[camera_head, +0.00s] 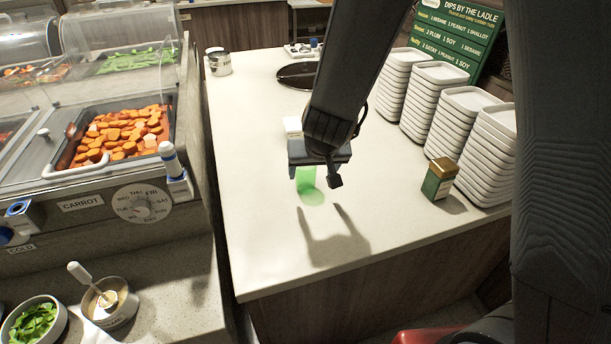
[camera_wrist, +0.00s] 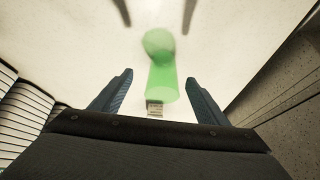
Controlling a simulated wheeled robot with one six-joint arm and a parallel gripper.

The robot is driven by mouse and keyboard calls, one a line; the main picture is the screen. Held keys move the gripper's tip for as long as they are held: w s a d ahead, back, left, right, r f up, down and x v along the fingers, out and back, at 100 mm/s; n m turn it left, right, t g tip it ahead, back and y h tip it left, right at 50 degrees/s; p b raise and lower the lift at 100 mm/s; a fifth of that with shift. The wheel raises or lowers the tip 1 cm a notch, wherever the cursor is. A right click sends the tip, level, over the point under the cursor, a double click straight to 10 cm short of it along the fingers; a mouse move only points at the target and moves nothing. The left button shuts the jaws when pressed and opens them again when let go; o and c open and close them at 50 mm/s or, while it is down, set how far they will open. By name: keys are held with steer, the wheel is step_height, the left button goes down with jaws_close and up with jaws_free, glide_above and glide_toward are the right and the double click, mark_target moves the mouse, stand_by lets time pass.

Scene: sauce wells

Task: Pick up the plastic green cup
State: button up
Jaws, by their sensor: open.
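The translucent green cup (camera_head: 305,176) stands on the pale counter, partly hidden by my gripper (camera_head: 319,172) in the head view. In the wrist view the green cup (camera_wrist: 163,80) shows between and beyond the two blue fingers of my gripper (camera_wrist: 158,75). The fingers are spread apart with a gap on both sides of the cup. I cannot tell how far above the counter the fingertips are. A green patch of tinted light lies on the counter beside the cup.
A small white object (camera_head: 292,124) stands behind the cup. Stacks of white trays (camera_head: 468,125) and a green-and-gold tin (camera_head: 440,179) are at the right. A carrot tray (camera_head: 122,133) is at the left. The counter's front (camera_head: 270,260) is clear.

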mark_target(305, 179)
steer(key=shift+w+a+f+t, duration=0.3)
steer(key=shift+w+a+f, duration=0.1)
steer(key=shift+w+a, duration=0.15)
steer(key=b+x, duration=0.1)
steer(key=x, duration=0.6)
steer(key=shift+f+b, duration=0.3)
steer(key=shift+b, duration=0.05)
steer(key=c, duration=1.1)
